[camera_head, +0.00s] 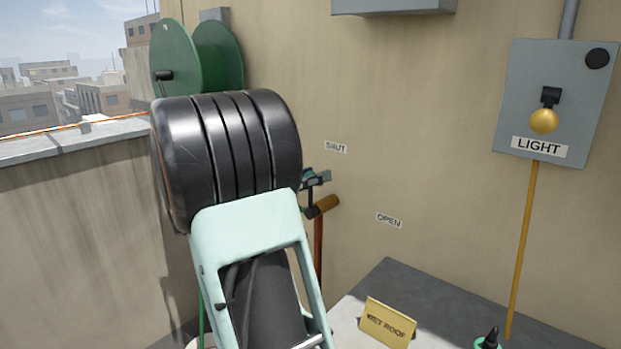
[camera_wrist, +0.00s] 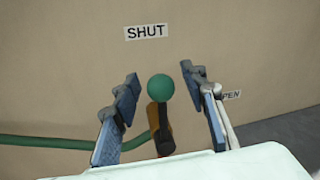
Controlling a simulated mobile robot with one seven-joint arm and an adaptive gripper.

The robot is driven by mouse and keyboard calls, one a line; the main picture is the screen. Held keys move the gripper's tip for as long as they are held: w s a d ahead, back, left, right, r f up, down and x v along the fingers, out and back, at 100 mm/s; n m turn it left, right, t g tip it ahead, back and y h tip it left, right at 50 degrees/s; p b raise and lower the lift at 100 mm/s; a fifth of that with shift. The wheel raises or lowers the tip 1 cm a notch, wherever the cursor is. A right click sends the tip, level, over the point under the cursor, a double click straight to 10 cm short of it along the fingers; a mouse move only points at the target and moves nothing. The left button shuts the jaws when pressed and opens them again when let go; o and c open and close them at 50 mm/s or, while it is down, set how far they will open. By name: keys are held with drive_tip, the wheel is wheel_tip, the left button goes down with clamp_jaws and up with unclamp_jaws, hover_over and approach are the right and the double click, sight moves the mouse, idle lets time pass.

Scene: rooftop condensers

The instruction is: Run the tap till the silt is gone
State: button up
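The tap is on the wall. Its green ball knob (camera_wrist: 160,88) shows in the wrist view above a dark and brown tap body (camera_wrist: 160,128). In the head view my arm hides most of the tap; a brown tube end (camera_head: 326,205) and an upright copper pipe (camera_head: 318,250) show beside my gripper (camera_head: 316,180). In the wrist view my gripper (camera_wrist: 168,100) is open, one finger on each side of the knob with gaps between. A SHUT label (camera_head: 335,147) is on the wall above, an OPEN label (camera_head: 389,220) lower right. No water or silt is visible.
A green hose reel (camera_head: 226,58) is behind my arm, and a green hose (camera_wrist: 45,142) crosses the wrist view's left. A grey LIGHT box (camera_head: 552,105) is on the wall at right. A yellow WET ROOF sign (camera_head: 386,322) stands low in front. The wall between is clear.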

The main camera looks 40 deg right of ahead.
clamp_jaws()
idle(0.3)
